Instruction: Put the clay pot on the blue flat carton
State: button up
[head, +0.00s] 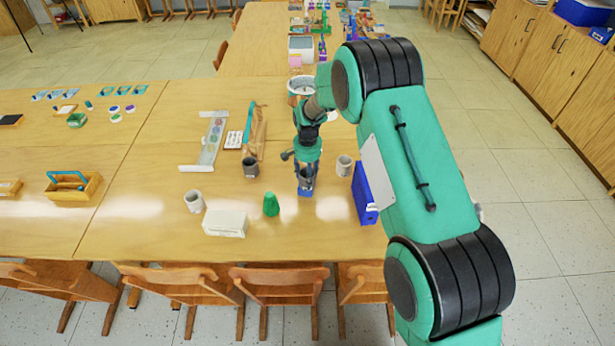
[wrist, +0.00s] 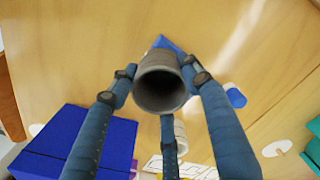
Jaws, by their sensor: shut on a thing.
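My gripper (head: 306,174) has its fingers closed around a grey-brown clay pot. The pot (wrist: 160,88) shows in the wrist view with its dark open mouth facing the camera, between my fingers (wrist: 160,80). In the head view the pot (head: 306,184) is partly hidden by my gripper. The blue flat carton (head: 305,193) lies on the table directly below the pot. In the wrist view a blue corner of the carton (wrist: 166,43) shows past the pot's far side. I cannot tell whether the pot touches the carton.
A taller blue box (head: 364,195) stands right of the carton. A green cone (head: 271,205), a white box (head: 225,223), a dark mug (head: 250,168), a pale mug (head: 194,202) and another pale mug (head: 344,165) stand nearby. The table front is clear.

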jog(key=shift+f, duration=0.15)
jog(key=o, duration=1.3)
notch_tip(320, 180, up, 12)
jog(key=shift+r+p, duration=0.2)
jog(key=shift+p, duration=1)
